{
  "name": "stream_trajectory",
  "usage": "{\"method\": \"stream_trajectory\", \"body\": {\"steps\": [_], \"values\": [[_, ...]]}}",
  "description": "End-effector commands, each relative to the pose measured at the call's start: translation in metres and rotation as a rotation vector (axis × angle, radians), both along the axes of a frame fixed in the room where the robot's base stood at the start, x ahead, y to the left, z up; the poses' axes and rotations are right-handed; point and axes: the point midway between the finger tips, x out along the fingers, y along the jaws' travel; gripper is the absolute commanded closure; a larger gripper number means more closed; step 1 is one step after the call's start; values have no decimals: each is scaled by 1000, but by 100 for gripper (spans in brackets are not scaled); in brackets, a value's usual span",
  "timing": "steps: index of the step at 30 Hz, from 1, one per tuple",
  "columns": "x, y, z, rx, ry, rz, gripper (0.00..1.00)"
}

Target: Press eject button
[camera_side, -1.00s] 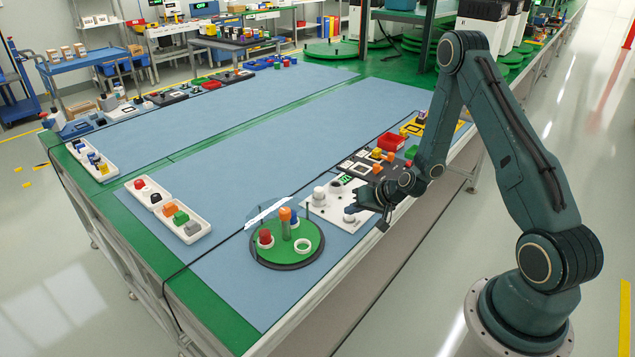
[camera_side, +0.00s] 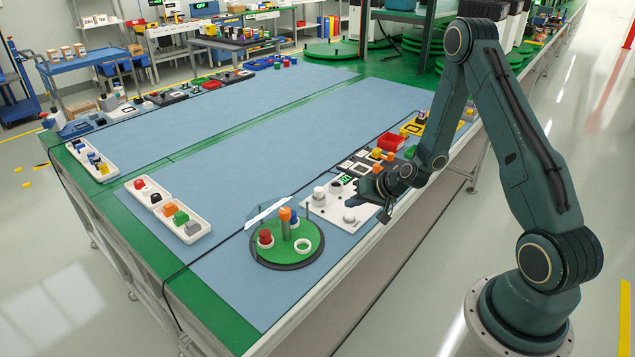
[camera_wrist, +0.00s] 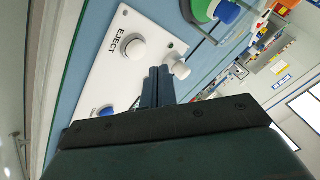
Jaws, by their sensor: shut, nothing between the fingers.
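The white panel (camera_side: 322,211) lies beside the round green turntable. In the wrist view the panel (camera_wrist: 100,75) carries a round white button (camera_wrist: 133,48) labelled EJECT, a taller white knob (camera_wrist: 181,69) and a blue button (camera_wrist: 106,112). The eject button also shows in the side view (camera_side: 349,217) near the panel's front edge. My gripper (camera_side: 354,201) is shut and empty above the panel, apart from the eject button.
The turntable (camera_side: 284,250) holds a red piece (camera_side: 265,237), an orange-topped post (camera_side: 285,222) and a white ring (camera_side: 303,245). A clear shield (camera_side: 268,212) stands at its rim. A red bin (camera_side: 390,142) and small parts lie beyond the panel. The blue mat's middle is clear.

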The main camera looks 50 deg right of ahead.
Motion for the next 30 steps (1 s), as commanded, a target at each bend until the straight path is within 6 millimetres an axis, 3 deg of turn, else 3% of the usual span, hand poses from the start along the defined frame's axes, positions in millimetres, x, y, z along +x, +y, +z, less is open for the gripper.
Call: {"method": "stream_trajectory", "body": {"steps": [15,30], "values": [[0,0,35,-1,-1,0,100],[0,0,38,0,0,0,100]]}}
